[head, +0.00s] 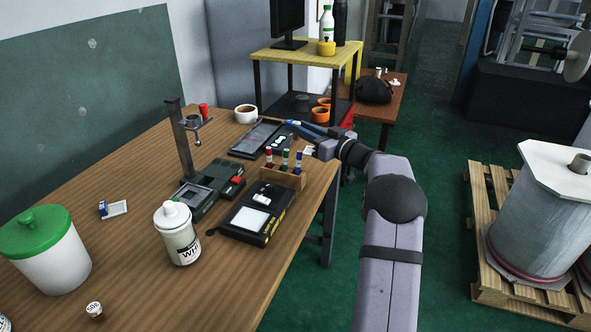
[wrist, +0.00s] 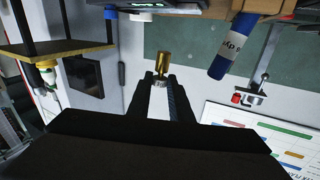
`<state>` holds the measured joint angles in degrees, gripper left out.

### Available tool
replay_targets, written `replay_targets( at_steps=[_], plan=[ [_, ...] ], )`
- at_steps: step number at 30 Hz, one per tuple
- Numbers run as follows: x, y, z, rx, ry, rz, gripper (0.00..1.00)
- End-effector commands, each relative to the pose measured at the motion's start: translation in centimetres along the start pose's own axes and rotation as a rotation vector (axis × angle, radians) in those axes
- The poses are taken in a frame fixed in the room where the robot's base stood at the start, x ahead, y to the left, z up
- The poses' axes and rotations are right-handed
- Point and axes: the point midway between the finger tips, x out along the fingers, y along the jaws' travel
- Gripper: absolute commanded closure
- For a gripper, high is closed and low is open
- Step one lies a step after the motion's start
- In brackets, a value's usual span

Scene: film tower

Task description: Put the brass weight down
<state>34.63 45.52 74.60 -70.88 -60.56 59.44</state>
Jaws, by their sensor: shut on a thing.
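The brass weight (wrist: 162,66) shows in the wrist view as a small gold cylinder with a paler lower end. It sits between the tips of my gripper (wrist: 161,84), whose two dark fingers are shut on it. Nothing is seen touching the weight's far end. In the head view my arm reaches over the right edge of the wooden table (head: 130,180), towards its far end. The weight cannot be made out in that view, and the fingers are small and unclear there.
A wooden rack (head: 283,178) holds red, green and blue tubes; its blue tube (wrist: 234,47) shows close by in the wrist view. A black device with a pale panel (head: 252,219), a stand gauge (head: 183,147), a white bottle (head: 177,237) and a cup (head: 246,114) stand on the table.

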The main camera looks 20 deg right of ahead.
Motion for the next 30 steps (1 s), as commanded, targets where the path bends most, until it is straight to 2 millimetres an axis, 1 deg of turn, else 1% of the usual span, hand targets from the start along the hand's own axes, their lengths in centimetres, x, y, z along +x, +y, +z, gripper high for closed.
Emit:
replay_targets(
  at_steps=[5, 8, 18, 26, 30],
  plan=[
    [0.0, 0.0, -0.1, -0.001, 0.002, -0.001, 1.00],
    [0.0, 0.0, 0.4, -0.001, 0.001, -0.001, 1.00],
    [0.0, 0.3, 4.6, 0.001, 0.000, -0.001, 1.00],
    [0.0, 0.4, 5.3, -0.001, 0.001, -0.001, 1.00],
    [0.0, 0.5, 6.8, 0.002, 0.001, -0.001, 1.00]
  ],
)
